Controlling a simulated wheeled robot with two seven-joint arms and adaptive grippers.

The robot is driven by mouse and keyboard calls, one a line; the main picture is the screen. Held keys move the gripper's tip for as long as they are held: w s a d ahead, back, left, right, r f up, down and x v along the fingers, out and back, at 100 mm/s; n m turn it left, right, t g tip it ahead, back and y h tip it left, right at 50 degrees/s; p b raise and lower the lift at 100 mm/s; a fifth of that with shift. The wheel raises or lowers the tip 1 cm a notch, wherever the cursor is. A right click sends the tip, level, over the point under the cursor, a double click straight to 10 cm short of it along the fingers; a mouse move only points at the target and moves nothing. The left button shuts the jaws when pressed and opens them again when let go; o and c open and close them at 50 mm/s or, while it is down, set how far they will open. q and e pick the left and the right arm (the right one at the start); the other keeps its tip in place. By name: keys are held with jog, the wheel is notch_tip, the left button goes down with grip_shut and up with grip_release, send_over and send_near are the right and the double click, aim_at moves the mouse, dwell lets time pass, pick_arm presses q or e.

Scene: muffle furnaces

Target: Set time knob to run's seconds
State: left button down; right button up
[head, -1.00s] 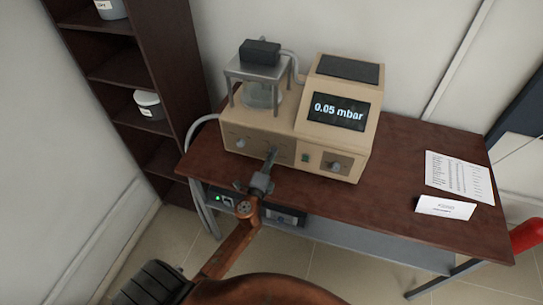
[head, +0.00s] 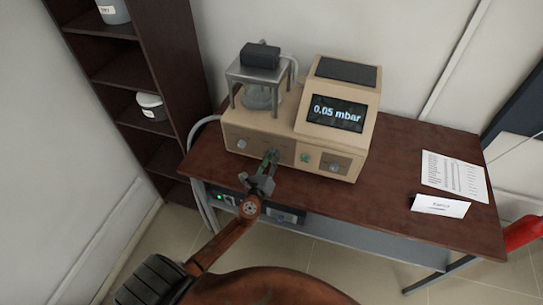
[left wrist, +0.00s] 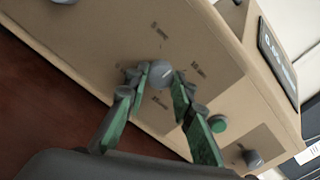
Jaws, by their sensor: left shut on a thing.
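The beige device (head: 300,135) stands on the table and its screen reads "0.05 mbar". My left gripper (head: 271,158) is at its front panel, in front of the middle knob. In the left wrist view the round grey knob (left wrist: 160,73) sits between the fingertips of the left gripper (left wrist: 161,80), which is shut on it. The gripper hides most of the knob in the head view. A printed sheet (head: 455,176) and a folded white card (head: 440,206) lie at the right, their text too small to read. My right gripper is not in view.
A green button (left wrist: 218,123) and another knob (left wrist: 252,158) are right of the gripped knob. A further knob (head: 242,144) is at the panel's left. A glass jar (head: 262,97) stands on top under a metal stand. A dark shelf (head: 125,75) is at left.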

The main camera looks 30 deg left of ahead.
pick_arm(q)
jog(key=shift+f+m+p, duration=0.1)
jog(key=shift+m+p, duration=1.9)
jog(key=shift+m, duration=1.9)
jog(key=c, duration=1.7)
grip_release()
jog(key=shift+a, duration=0.1)
jog(key=shift+o, duration=0.2)
jog(key=shift+s, duration=0.1)
jog(key=v, duration=1.2)
